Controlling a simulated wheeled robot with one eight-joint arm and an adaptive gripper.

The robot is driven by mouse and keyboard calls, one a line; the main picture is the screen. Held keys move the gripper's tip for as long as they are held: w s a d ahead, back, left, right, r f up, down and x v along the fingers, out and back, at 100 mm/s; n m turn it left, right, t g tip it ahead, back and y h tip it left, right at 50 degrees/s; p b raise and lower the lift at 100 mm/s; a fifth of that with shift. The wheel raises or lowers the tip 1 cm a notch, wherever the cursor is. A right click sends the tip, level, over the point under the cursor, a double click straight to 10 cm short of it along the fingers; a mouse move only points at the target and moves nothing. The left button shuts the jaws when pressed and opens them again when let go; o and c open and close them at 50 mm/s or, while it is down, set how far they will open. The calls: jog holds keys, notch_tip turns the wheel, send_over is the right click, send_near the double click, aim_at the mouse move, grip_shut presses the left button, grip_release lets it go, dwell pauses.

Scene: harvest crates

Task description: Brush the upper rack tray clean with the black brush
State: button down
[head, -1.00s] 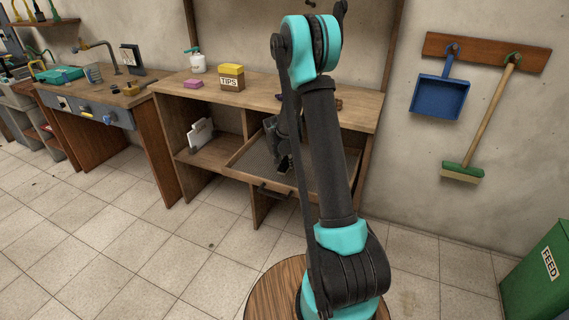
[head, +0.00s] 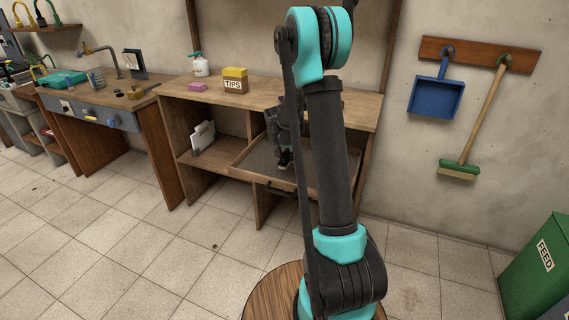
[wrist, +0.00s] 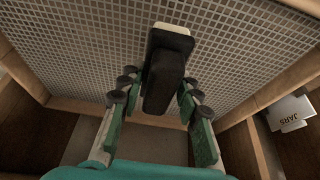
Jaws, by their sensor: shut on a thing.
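The rack tray (head: 262,180) is a pulled-out wooden drawer with a grey mesh floor, under the top of the wooden cabinet. Its mesh floor (wrist: 75,45) fills much of the wrist view, framed by wooden rims. My gripper (wrist: 158,92) is shut on the black brush (wrist: 160,85), whose pale edge shows at its far end. In the head view my gripper (head: 282,128) reaches down over the tray, with the black brush (head: 285,159) at its tip, partly behind my arm. I cannot tell whether the brush touches the mesh. No dirt is clearly visible on the mesh.
The cabinet top (head: 200,95) carries a yellow TIPS box (head: 235,82), a pink block (head: 198,87) and a white bottle (head: 200,66). A JARS card (wrist: 290,112) stands in the compartment beside the tray. A dustpan (head: 436,97) and broom (head: 480,120) hang right. The green FEED bin (head: 535,275) stands right.

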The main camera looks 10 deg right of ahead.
aim_at(287, 152)
jog(key=shift+r, duration=1.6)
